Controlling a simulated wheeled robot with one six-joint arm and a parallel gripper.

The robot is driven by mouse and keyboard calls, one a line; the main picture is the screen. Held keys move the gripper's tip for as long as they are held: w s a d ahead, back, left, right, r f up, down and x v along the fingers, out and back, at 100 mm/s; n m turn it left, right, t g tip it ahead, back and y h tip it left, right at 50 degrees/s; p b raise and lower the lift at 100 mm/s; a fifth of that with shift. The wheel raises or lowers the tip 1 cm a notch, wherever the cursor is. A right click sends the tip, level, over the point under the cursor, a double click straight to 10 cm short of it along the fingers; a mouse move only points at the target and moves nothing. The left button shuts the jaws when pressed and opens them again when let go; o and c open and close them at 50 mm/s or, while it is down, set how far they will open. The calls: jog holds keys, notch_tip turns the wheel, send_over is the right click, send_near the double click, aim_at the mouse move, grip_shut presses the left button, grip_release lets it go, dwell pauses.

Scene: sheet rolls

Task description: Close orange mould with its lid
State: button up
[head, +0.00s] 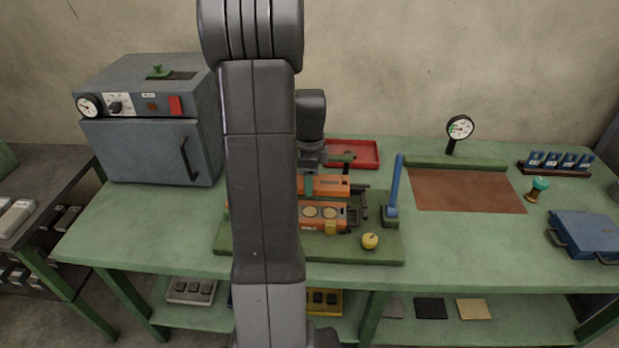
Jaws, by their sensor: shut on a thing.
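The orange mould (338,224) lies on a dark green base plate (370,256) on the bench, with round yellowish filled cavities in its top face. Its left part is hidden behind my arm. The orange lid (333,186) shows just behind the mould in the picture, apart from its cavities. My gripper (309,185) is over the lid and shut on it. My arm hides the lid's left end. I cannot tell whether the lid is held clear of the mould or touches its back edge.
A blue lever (395,187) stands right of the mould, with a yellow knob (370,241) at the plate's front. A red tray (368,152) lies behind. A grey oven (140,145) is at left. A brown mat (465,192) and a blue case (587,233) are at right.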

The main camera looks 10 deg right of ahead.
aim_at(310, 212)
jog(key=shift+f+b, duration=3.3)
jog(key=shift+f, duration=1.35)
jog(key=o, duration=1.7)
jog(key=shift+c, duration=0.2)
jog(key=shift+f, duration=0.1)
notch_tip(310, 212, up, 14)
